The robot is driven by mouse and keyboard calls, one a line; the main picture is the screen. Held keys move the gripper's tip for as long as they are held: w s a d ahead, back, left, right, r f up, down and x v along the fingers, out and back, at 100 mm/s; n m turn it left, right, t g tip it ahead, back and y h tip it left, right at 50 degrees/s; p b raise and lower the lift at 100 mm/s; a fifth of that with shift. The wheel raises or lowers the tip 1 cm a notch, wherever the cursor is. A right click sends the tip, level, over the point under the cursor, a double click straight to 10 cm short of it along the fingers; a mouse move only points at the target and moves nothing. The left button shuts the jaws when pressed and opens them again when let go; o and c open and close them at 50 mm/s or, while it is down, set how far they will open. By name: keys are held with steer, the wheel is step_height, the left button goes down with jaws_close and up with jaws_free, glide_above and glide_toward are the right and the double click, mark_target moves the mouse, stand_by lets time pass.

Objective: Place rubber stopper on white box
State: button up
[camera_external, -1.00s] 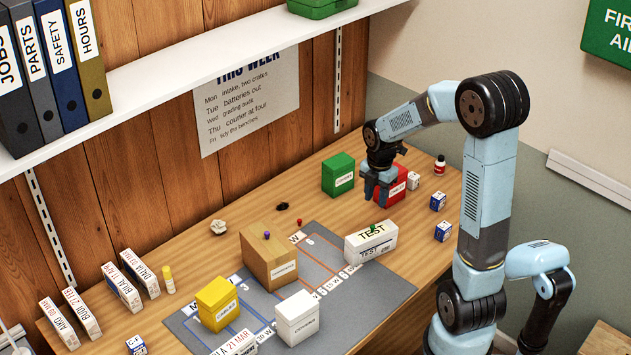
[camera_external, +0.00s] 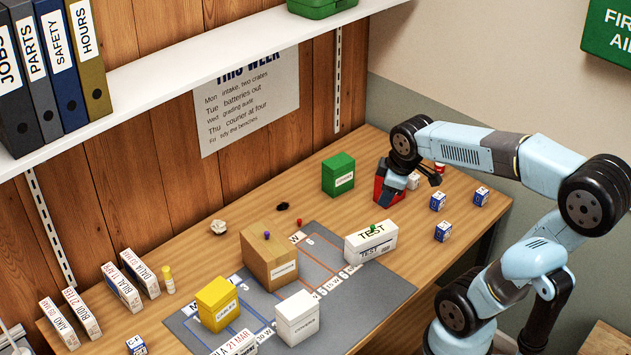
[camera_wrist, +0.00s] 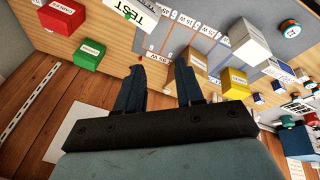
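A small black lump (camera_external: 282,206) lies on the bench behind the grey mat; it may be the rubber stopper, but it is too small to be sure. The plain white box (camera_external: 297,318) stands on the mat's front part and shows in the wrist view (camera_wrist: 250,42). Another white box (camera_external: 371,243), marked TEST, lies farther right with a small green piece on top. My gripper (camera_external: 433,175) is above the bench's far right end, near the red box (camera_external: 390,187). In the wrist view my gripper (camera_wrist: 157,65) has its fingers apart and nothing between them.
A brown box (camera_external: 269,258) with a purple piece on top and a yellow box (camera_external: 217,304) stand on the mat (camera_external: 330,285). A green box (camera_external: 338,175) stands at the back. Several blue-and-white cubes (camera_external: 443,231) lie at the right. A small red piece (camera_external: 299,222) stands near the black lump.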

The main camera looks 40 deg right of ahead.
steer(key=s+a+r+m+t, duration=0.1)
steer(key=s+a+r+m, duration=0.1)
steer(key=s+m, duration=0.4)
steer(key=shift+s+a+r+t+y, duration=0.2)
steer(key=shift+s+a+t+y, duration=0.2)
